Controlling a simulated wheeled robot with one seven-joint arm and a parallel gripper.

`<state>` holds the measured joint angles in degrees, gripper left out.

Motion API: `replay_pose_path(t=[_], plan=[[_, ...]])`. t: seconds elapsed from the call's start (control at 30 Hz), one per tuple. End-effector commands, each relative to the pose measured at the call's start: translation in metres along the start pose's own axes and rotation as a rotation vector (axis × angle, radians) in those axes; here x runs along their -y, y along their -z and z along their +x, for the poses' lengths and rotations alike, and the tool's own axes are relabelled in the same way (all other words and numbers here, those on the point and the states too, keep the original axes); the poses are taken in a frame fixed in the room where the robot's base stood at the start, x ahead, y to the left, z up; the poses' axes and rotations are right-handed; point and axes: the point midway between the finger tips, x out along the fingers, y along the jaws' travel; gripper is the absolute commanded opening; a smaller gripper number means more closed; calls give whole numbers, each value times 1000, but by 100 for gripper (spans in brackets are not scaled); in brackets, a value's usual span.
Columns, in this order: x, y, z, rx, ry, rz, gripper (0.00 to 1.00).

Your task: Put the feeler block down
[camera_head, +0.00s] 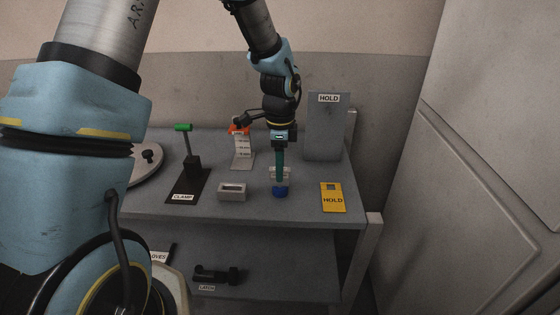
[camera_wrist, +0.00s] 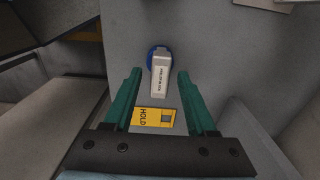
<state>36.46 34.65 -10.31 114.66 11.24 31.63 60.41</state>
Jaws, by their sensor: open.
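The feeler block (camera_wrist: 159,78) is a pale, narrow block with a printed label on its top. In the wrist view it lies between the two green fingers of my gripper (camera_wrist: 160,72), with a gap on each side. A round blue thing (camera_wrist: 151,56) shows at its far end, partly hidden by it. In the head view my gripper (camera_head: 280,182) points down over the bench, its fingers overlapping the pale block (camera_head: 288,174). The blue thing (camera_head: 281,192) shows just below. My gripper is open. How the block rests on the blue thing is unclear.
A yellow HOLD tag (camera_head: 333,198) lies right of the gripper on the grey bench (camera_head: 300,213). A small grey box (camera_head: 232,191) and a CLAMP stand with a green handle (camera_head: 183,128) are left. A grey HOLD panel (camera_head: 325,135) stands behind. A lower shelf holds a dark latch (camera_head: 217,274).

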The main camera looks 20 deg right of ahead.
Motion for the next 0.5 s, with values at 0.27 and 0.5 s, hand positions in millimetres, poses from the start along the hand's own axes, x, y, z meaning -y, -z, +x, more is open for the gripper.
replay_pose_path(t=[0.27, 0.5], plan=[[2, 0, -34, -2, 7, -1, 57], [2, 0, -87, -2, 6, -1, 57]])
